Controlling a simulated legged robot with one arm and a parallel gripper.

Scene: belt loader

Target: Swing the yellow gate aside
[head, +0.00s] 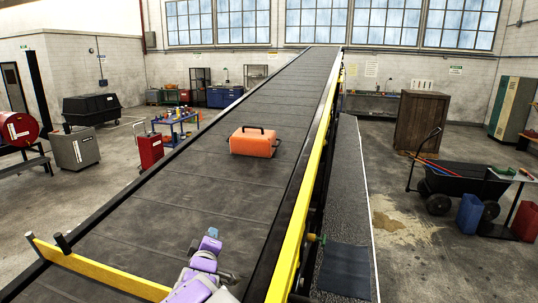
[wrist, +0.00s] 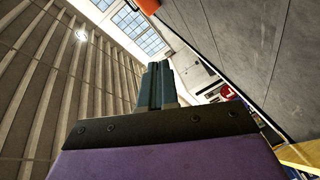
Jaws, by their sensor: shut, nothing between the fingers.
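The yellow gate (head: 95,268) is a flat bar lying across the lower left of the belt in the head view. Its left end is by a short black post (head: 62,243), and its right end reaches close to my purple arm. A yellow piece, probably the gate (wrist: 302,154), shows at the lower right edge of the wrist view. My gripper (wrist: 158,85) has its dark fingers together and empty in the wrist view. In the head view my arm is over the belt, right of the gate and apart from it, with the fingertips hard to make out.
An orange case (head: 254,142) lies on the dark belt (head: 200,190) farther up. A yellow rail (head: 312,190) runs along the belt's right side. A black cart (head: 462,182) and a wooden crate (head: 421,122) stand on the floor at right. The belt between case and arm is clear.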

